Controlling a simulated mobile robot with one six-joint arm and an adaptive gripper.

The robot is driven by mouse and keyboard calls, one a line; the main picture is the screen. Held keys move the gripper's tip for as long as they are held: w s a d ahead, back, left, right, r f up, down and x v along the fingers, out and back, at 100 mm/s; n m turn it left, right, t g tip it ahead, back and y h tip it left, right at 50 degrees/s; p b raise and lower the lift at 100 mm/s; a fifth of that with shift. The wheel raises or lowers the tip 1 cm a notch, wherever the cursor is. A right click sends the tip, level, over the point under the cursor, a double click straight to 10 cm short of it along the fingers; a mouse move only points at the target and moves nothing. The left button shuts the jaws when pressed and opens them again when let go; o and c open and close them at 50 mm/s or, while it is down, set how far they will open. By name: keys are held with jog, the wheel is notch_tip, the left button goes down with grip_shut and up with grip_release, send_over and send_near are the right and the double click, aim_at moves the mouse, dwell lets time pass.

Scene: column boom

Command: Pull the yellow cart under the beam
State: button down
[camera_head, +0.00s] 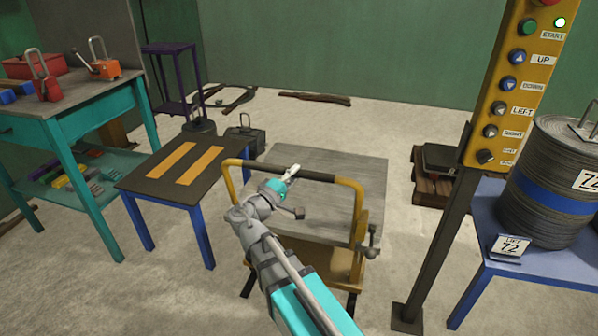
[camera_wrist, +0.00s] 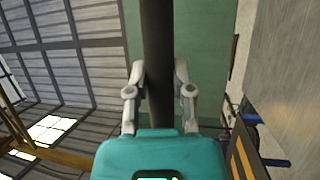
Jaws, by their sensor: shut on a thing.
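The yellow cart (camera_head: 345,262) stands in the middle of the head view, with a grey flat top (camera_head: 340,203) and a yellow push handle with a dark grip bar (camera_head: 318,173) on the near side. My gripper (camera_head: 292,173) is shut on the handle's dark bar, near its middle. In the wrist view the dark bar (camera_wrist: 157,50) runs between the two fingers of my gripper (camera_wrist: 160,75). My arm hides part of the cart's near side and lower frame. The beam is not clearly visible in either view.
A low blue-legged table (camera_head: 150,180) with orange stripes stands left of the cart. A teal workbench (camera_head: 90,95) is further left. A yellow control panel (camera_head: 505,85) on a post and a blue table (camera_head: 550,265) bearing a cable drum (camera_head: 548,190) stand right.

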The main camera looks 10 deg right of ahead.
jog(key=shift+s, duration=0.2)
jog(key=shift+c, duration=2.4)
grip_release()
jog(key=shift+a+t+y, duration=0.15)
jog(key=shift+t+y, duration=0.15)
